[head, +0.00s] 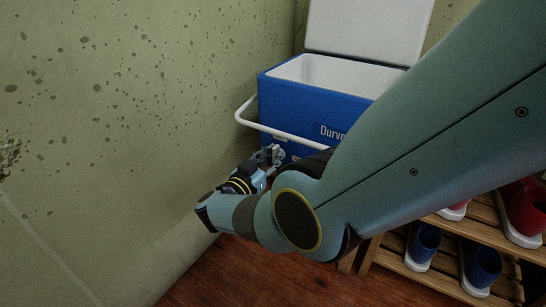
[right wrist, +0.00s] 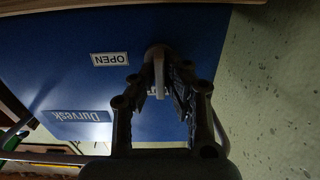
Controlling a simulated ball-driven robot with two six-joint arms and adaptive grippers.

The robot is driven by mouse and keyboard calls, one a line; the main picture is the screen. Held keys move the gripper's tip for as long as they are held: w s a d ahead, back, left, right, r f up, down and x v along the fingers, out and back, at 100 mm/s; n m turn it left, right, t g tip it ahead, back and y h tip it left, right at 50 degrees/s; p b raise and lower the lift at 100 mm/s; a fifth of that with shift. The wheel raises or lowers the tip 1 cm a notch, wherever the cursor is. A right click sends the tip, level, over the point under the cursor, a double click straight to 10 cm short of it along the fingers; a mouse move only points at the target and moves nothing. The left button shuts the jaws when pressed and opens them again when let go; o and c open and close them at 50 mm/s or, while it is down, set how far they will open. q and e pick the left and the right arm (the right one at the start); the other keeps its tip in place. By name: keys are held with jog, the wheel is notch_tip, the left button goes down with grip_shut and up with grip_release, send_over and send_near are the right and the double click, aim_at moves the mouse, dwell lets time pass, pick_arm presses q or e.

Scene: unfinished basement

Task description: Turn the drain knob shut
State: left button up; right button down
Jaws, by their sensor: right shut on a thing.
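A blue cooler (head: 285,105) with a white rim and a raised white lid (head: 368,28) stands against the wall in the head view. My right gripper (head: 277,155) is at the lower front of the cooler. In the right wrist view the cooler's blue front (right wrist: 50,70) appears upside down, with an "OPEN" label (right wrist: 110,59). There my right gripper (right wrist: 160,75) is shut on the grey drain knob (right wrist: 157,54), which sticks out from the blue front beside the label. The fingers partly hide the knob. My left gripper is not in view.
The cooler's white handle (head: 275,132) hangs in front of it, just above my right gripper. A wooden shoe rack (head: 450,235) with red and blue shoes stands at the right. The speckled wall (head: 130,120) is close on the left.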

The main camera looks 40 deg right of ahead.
jog(key=c, duration=1.4)
grip_release()
jog(key=shift+a+f, duration=0.1)
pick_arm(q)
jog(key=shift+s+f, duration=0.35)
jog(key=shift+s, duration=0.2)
pick_arm(e)
jog(key=shift+s+a, duration=0.1)
jog(key=shift+a, duration=0.1)
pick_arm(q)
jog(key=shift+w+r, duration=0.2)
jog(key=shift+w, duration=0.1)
pick_arm(e)
jog(key=v, duration=0.7)
